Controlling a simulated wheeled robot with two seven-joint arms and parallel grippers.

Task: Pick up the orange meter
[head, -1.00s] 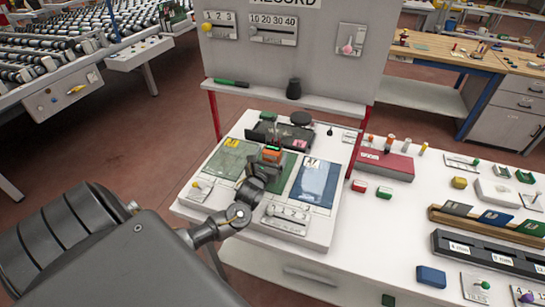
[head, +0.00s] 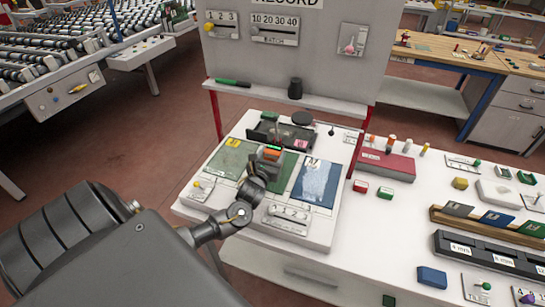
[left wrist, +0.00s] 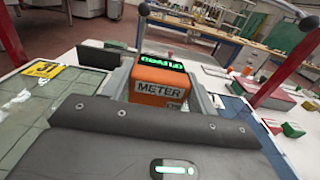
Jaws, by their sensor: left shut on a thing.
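The orange meter (left wrist: 158,82) is a small box with a "METER" label and a green lit display on top, seen in the left wrist view. In the head view the meter (head: 271,153) shows small above the panel between the green and blue pads. My left gripper (head: 268,162) is shut on the meter, with a finger at each side of it. The gripper also shows in the left wrist view (left wrist: 160,95). The meter's lower part is hidden by the gripper. Whether it touches the panel is hard to tell. My right gripper is not in view.
The white panel (head: 190,205) carries a green pad (head: 228,160), a blue pad (head: 314,183) and a black tray (head: 265,134). The upright board (head: 330,60) with a shelf stands behind. Red and green blocks and a red box (head: 388,165) lie to the right.

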